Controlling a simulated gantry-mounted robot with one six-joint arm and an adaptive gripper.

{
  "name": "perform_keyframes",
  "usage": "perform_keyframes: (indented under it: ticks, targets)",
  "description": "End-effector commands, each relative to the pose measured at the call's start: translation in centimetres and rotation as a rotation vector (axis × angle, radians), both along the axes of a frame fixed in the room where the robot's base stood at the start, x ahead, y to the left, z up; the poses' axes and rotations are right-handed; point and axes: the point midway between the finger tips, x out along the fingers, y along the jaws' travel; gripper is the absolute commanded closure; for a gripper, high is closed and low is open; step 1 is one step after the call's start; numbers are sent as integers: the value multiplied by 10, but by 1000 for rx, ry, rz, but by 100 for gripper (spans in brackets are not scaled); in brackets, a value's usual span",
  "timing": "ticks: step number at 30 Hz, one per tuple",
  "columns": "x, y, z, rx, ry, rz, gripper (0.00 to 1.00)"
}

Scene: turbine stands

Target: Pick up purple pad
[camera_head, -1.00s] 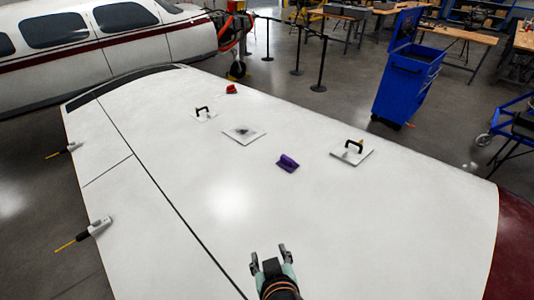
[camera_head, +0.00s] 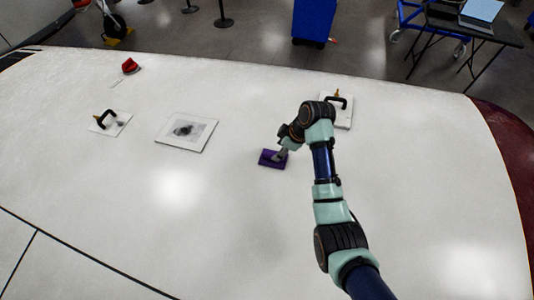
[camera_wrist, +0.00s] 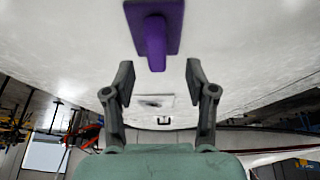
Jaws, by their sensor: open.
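The purple pad (camera_head: 271,159) lies flat on the white wing surface in the head view, with my gripper (camera_head: 282,154) close over its right side. In the wrist view the purple pad (camera_wrist: 153,28) is at the top, its raised purple handle pointing down the picture. My gripper (camera_wrist: 157,80) is open there, its two fingers apart on either side of the handle's line. The handle's end is near the gap between the fingertips. I see no contact between the fingers and the pad.
A white square plate (camera_head: 187,133) with a dark patch lies left of the pad. A plate with a black handle (camera_head: 109,122) is farther left. Another handled plate (camera_head: 343,112) stands behind my arm at right. A red object (camera_head: 130,66) sits near the wing's far edge. The near wing surface is clear.

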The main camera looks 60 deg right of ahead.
Motion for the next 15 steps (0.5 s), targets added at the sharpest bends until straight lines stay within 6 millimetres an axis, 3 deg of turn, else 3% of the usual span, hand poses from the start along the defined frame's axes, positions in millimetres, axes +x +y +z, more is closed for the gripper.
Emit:
perform_keyframes:
  ticks: [5,15]
  targets:
    - [5,0,-9,0,1,0,44]
    - [25,-3,-52,-1,0,0,44]
